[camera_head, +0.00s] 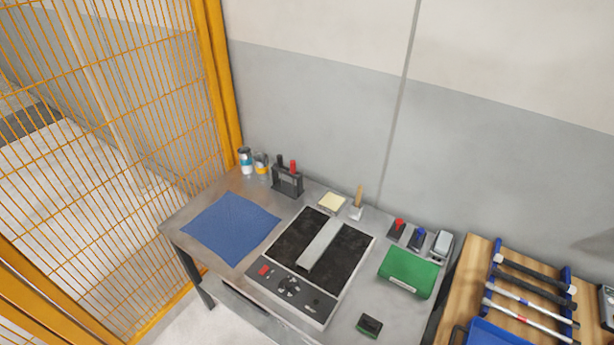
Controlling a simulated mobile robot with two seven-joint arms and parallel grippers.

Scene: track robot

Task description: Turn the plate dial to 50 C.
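The hot plate (349,246) stands on the middle of the grey metal table, with a dark speckled top and a light metal bar (320,243) lying across it. Its sloped front panel (313,299) faces the near edge of the table. A small black dial (289,283) with markings around it sits on the panel, right of a red switch (264,270). The dial's setting is too small to read. Neither of my grippers shows in this view.
A blue cloth (231,227) lies left of the plate, and a green case (408,271) lies right. Bottles (246,161) and a tool holder (288,181) stand at the back left. A small dark block (369,325) lies front right. An orange mesh fence (110,120) borders the left.

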